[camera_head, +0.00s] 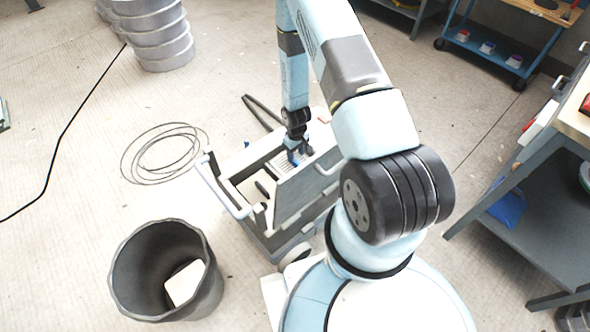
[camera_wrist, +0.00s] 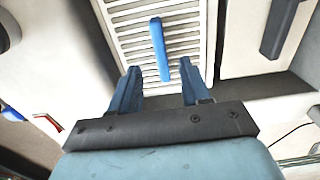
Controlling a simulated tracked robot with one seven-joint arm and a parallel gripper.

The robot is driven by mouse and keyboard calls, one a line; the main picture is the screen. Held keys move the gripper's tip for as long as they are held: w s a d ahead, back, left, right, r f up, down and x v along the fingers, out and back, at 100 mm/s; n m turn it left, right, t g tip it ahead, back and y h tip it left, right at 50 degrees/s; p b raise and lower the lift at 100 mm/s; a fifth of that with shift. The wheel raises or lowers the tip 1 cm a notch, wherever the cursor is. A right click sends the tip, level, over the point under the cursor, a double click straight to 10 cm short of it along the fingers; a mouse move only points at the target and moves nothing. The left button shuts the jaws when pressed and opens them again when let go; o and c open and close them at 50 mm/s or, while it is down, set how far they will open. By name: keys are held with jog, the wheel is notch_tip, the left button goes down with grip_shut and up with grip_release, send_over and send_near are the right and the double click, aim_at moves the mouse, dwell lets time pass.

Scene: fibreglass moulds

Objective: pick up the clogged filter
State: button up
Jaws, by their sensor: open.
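A pale slatted panel with a blue bar handle, which looks like the filter (camera_wrist: 188,42), sits in the body of a grey and white wheeled machine (camera_head: 305,195). I cannot tell from its look whether it is clogged. The blue handle (camera_wrist: 158,45) runs lengthwise over the slats in the wrist view. My gripper (camera_wrist: 160,68) is open and empty, its two blue fingers pointing at the slats. The lower end of the handle shows between the fingertips, but the gap in depth is unclear. In the head view, my gripper (camera_head: 299,156) is over the machine's top and partly hides the slats.
A dark bin (camera_head: 130,270) with a white block (camera_head: 185,284) inside stands left of the machine. A coiled wire (camera_head: 165,153) and a black cable (camera_head: 68,135) lie on the floor. A workbench (camera_head: 535,150) stands at right, a blue cart (camera_head: 510,45) behind.

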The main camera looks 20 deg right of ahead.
aim_at(296, 162)
jog(key=shift+a+f, duration=0.1)
jog(key=shift+f, duration=2.45)
jog(key=shift+c, duration=0.5)
grip_shut()
